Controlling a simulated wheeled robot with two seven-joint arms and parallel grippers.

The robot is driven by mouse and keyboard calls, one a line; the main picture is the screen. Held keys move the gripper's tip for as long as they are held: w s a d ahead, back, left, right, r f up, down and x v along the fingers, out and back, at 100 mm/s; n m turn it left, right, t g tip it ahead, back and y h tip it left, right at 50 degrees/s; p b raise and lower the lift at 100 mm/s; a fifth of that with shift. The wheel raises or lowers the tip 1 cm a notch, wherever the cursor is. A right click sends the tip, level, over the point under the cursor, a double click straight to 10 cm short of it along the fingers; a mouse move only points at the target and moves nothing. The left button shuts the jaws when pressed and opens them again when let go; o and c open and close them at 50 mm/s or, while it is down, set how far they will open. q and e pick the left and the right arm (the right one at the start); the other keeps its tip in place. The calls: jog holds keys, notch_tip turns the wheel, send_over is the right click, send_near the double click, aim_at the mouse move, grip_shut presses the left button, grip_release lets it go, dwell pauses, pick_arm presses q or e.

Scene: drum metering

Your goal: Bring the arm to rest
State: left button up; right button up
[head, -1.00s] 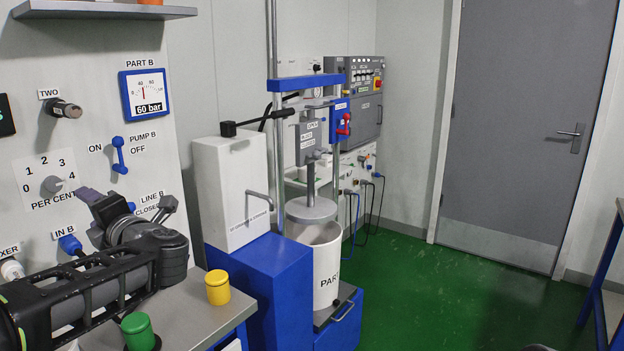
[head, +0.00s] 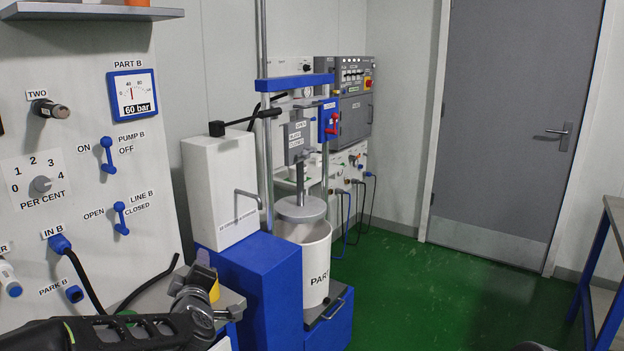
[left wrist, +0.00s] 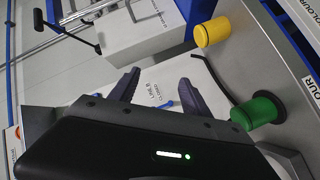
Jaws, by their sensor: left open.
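My left arm lies low across the bottom left of the head view. Its gripper (head: 203,268) is over the grey bench in front of the white panel, before the yellow cup (head: 214,291), which it partly hides. In the left wrist view the two dark fingers of the left gripper (left wrist: 158,90) stand apart with nothing between them. The panel with the LINE B label shows beyond them. The blue LINE B handle (head: 121,218) is on the panel, clear of the gripper.
The wrist view shows the yellow cup (left wrist: 211,32) and green cup (left wrist: 257,110) on the bench close by. A black hose runs from the blue IN B plug (head: 60,244). The blue and white drum unit (head: 262,285) stands right of the bench. The green floor (head: 420,290) is open.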

pick_arm(q)
jog(key=s+d+f+m+g+h, duration=0.25)
jog(key=s+d+f, duration=0.2)
jog(key=f, duration=0.55)
jog(key=s+d+f+m+g+h, duration=0.2)
jog(key=s+d+f+m, duration=0.25)
jog(key=f, duration=0.55)
jog(key=s+d+f+m+g+h, duration=0.25)
jog(key=s+d+f, duration=0.2)
jog(key=f, duration=0.55)
jog(key=s+d+f+m+g, duration=0.1)
jog(key=s+f+g, duration=0.1)
jog(key=s+f, duration=0.3)
jog(key=s+d+f+m+g+h, duration=0.1)
jog(key=s+f, duration=0.4)
jog(key=s, duration=0.8)
jog(key=s+d+f+m+g, duration=0.1)
jog(key=s+d+f+g, duration=0.1)
jog(key=s+f+g, duration=0.3)
jog(key=s+f, duration=0.1)
jog(key=s, duration=0.2)
jog(key=shift+s+d+h, duration=0.3)
jog(key=shift+s+d, duration=0.05)
jog(key=shift+s, duration=0.05)
